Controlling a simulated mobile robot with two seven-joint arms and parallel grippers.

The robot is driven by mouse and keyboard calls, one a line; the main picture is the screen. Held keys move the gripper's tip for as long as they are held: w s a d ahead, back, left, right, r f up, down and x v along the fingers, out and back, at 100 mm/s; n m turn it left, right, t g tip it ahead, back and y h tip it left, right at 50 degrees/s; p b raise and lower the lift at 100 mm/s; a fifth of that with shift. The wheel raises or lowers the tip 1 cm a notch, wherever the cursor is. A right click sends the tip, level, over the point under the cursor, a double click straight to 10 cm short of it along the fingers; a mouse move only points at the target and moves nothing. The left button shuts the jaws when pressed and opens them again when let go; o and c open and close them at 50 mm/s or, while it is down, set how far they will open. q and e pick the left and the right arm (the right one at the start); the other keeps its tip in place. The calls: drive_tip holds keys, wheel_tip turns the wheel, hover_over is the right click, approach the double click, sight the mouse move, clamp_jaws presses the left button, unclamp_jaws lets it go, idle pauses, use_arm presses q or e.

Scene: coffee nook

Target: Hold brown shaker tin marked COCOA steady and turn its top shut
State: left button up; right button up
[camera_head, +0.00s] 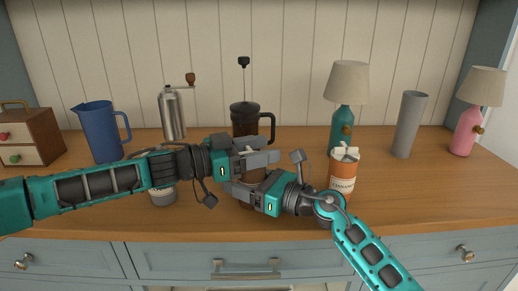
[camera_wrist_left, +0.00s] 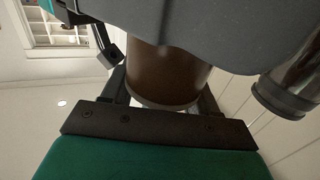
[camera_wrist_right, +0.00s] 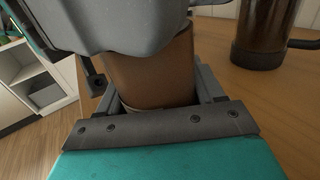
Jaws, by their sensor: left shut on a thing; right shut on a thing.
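The brown shaker tin (camera_head: 252,177) stands near the middle of the counter, mostly hidden by my two grippers. My left gripper (camera_head: 262,163) is shut on its upper part, from the left. My right gripper (camera_head: 246,190) is shut on it lower down, from the right. The tin's brown side shows between the fingers in the left wrist view (camera_wrist_left: 167,75) and in the right wrist view (camera_wrist_right: 152,72). I cannot read the COCOA mark, and I cannot tell how the top is turned.
A French press (camera_head: 245,122) stands close behind the grippers. An orange canister (camera_head: 344,172) is right of my right gripper, and a small pale tin (camera_head: 163,195) sits below my left arm. A blue jug (camera_head: 98,132), grinder (camera_head: 172,113), teal lamp (camera_head: 343,125) and grey vase (camera_head: 408,125) line the back.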

use_arm(q)
drive_tip(key=shift+f+g, duration=0.2)
drive_tip(key=shift+g, duration=0.1)
drive_tip(key=o, duration=1)
drive_tip(key=shift+r, duration=0.1)
drive_tip(key=v, duration=0.7)
drive_tip(key=shift+a, duration=0.3)
drive_tip(key=shift+s, duration=0.1)
